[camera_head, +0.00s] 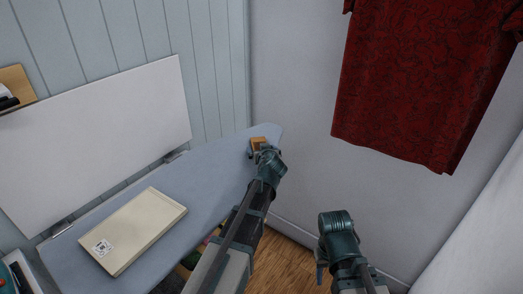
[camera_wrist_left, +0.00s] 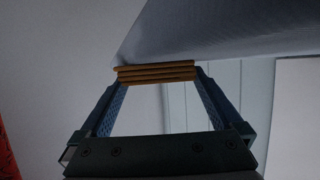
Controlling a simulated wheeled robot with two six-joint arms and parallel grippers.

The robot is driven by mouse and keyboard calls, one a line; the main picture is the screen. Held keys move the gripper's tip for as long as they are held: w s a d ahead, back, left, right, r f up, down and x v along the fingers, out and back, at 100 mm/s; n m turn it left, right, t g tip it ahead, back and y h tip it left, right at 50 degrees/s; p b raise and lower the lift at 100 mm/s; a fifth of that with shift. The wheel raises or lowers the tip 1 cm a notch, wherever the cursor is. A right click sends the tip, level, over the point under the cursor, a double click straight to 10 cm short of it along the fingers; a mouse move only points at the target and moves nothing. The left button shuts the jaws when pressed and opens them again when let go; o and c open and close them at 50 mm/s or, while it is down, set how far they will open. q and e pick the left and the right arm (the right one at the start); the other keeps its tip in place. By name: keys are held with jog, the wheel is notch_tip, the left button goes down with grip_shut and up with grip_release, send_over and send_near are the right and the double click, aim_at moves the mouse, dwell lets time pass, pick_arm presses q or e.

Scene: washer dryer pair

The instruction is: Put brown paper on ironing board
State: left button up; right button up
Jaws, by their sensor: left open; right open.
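The brown paper (camera_head: 259,142), a small folded stack, is at the narrow far end of the blue-grey ironing board (camera_head: 215,170). In the left wrist view the brown paper (camera_wrist_left: 156,72) shows as several layers spanning the gap between my left fingertips, next to the board's surface (camera_wrist_left: 220,30). My left gripper (camera_head: 257,150) is open with the paper between its fingertips; whether both fingers touch it I cannot tell. Whether the paper rests on the board is also unclear. My right gripper (camera_head: 320,272) is low, right of the board, away from the paper; its fingers are barely visible.
A flat cream box (camera_head: 135,228) with a printed label lies on the near part of the board. A white panel (camera_head: 100,135) stands behind it. A red patterned cloth (camera_head: 420,85) hangs at the right wall. The board between box and paper is clear.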

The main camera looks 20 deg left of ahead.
pick_arm(q)
jog(key=p+v, duration=0.4)
jog(key=v, duration=0.8)
jog(key=shift+p, duration=0.3)
pick_arm(e)
notch_tip(320, 180, up, 5)
jog(key=shift+f, duration=0.1)
